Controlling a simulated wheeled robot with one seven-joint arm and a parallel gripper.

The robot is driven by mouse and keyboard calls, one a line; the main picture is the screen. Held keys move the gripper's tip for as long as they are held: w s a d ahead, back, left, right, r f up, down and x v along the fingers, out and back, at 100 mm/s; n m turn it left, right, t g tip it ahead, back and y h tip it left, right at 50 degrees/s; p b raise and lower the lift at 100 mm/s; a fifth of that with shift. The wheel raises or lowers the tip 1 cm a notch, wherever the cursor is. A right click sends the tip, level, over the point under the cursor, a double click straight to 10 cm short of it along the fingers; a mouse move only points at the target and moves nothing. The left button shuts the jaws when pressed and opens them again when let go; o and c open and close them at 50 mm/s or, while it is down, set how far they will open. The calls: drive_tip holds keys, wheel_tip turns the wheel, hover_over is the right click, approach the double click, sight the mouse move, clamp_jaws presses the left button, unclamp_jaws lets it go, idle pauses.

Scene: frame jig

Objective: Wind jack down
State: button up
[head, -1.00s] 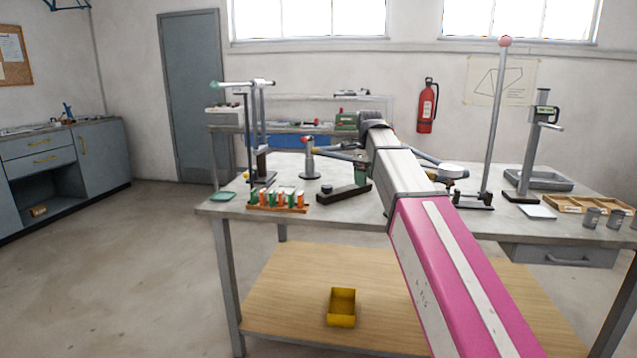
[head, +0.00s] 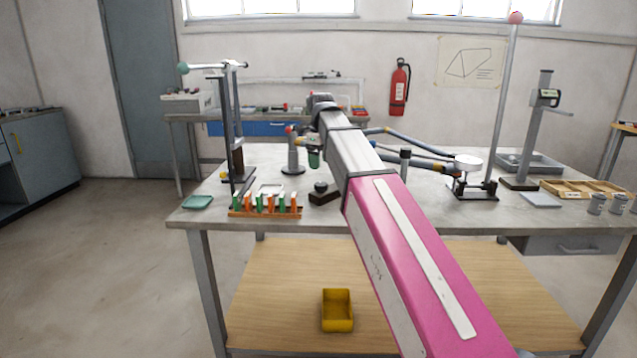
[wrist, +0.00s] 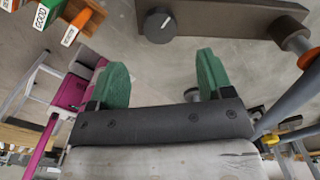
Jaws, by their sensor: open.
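What looks like the jack (head: 473,188) stands on the right half of the bench, with a dark base and a pale round top. A tall rod with a pink ball (head: 515,18) rises beside it; I cannot tell whether they are joined. My gripper (head: 314,160) is well to the left of it, above the bench near a short grey post (head: 293,155). In the wrist view, my gripper (wrist: 162,65) has two green fingers apart with nothing between them. A dark bar with a round knob (wrist: 225,18) lies beyond the fingertips.
An orange rack of labelled pieces (head: 265,212) and a green dish (head: 197,202) are at the front left. A tall stand (head: 237,140) rises behind them. A height gauge (head: 540,125), wooden tray (head: 580,190) and grey cans are at the right. A yellow bin (head: 337,310) sits on the lower shelf.

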sight(321, 184)
wheel_tip(321, 184, down, 8)
drive_tip(key=shift+f, duration=0.1)
idle(0.4)
drive_tip(key=c, duration=0.9)
